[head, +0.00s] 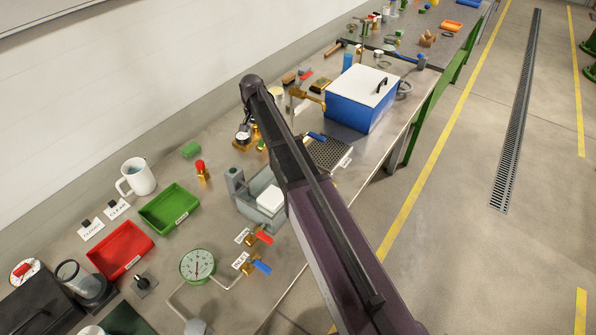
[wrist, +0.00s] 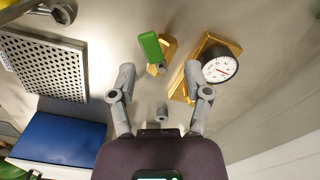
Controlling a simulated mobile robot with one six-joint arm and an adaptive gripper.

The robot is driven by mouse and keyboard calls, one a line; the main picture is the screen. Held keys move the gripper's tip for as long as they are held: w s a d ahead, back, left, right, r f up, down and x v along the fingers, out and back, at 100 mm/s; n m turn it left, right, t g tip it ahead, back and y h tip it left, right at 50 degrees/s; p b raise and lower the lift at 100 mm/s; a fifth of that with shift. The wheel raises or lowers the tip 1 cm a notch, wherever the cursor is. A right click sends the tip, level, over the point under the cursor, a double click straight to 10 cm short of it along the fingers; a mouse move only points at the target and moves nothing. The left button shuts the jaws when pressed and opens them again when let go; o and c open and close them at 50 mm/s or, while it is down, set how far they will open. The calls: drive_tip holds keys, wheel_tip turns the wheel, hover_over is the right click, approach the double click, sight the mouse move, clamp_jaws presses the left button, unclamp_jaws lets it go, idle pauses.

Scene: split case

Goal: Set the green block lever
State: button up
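The green lever (wrist: 150,47) sits on a brass block (wrist: 165,52) ahead of my gripper in the wrist view. A small green part, seemingly the same lever (head: 261,145), shows beside my arm in the head view. A round white-faced gauge (wrist: 219,69) on a brass body stands just right of the lever; it also shows in the head view (head: 243,138). My gripper (wrist: 160,72) is open, its two fingers wide apart with nothing between them. The lever lies beyond the fingertips, and no contact shows. In the head view my arm hides the gripper.
A perforated tray (wrist: 42,65) and a blue box (wrist: 60,140) lie left in the wrist view. The head view shows a green tray (head: 170,208), a red tray (head: 120,250) and valves with red (head: 264,238) and blue (head: 262,267) handles. The wall is close behind the bench.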

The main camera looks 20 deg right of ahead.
drive_tip(key=shift+r+p, duration=5.05)
drive_tip(key=shift+r, duration=0.3)
drive_tip(key=s+d+f+n+b, duration=0.1)
drive_tip(key=s+d+n, duration=0.1)
drive_tip(key=s, duration=0.7)
drive_tip(key=s+d+f+n+b, duration=0.1)
drive_tip(key=s+d+f+b, duration=0.1)
drive_tip(key=s, duration=0.8)
drive_tip(key=s+d+f+n+b, duration=0.2)
drive_tip(key=s, duration=0.7)
drive_tip(key=shift+s+d+n, duration=0.3)
drive_tip(key=shift+s, duration=0.05)
drive_tip(key=shift+w, duration=0.1)
wheel_tip(320, 180, up, 5)
drive_tip(key=m+p, duration=0.3)
drive_tip(key=p, duration=0.2)
hover_over(261, 143)
drive_tip(key=shift+f, duration=0.2)
drive_tip(key=shift+f+b, duration=0.1)
drive_tip(key=shift+b, duration=0.2)
wheel_tip(261, 143, down, 14)
drive_tip(key=b, duration=1.3)
drive_tip(key=shift+r+b, duration=0.2)
drive_tip(key=shift+b, duration=0.1)
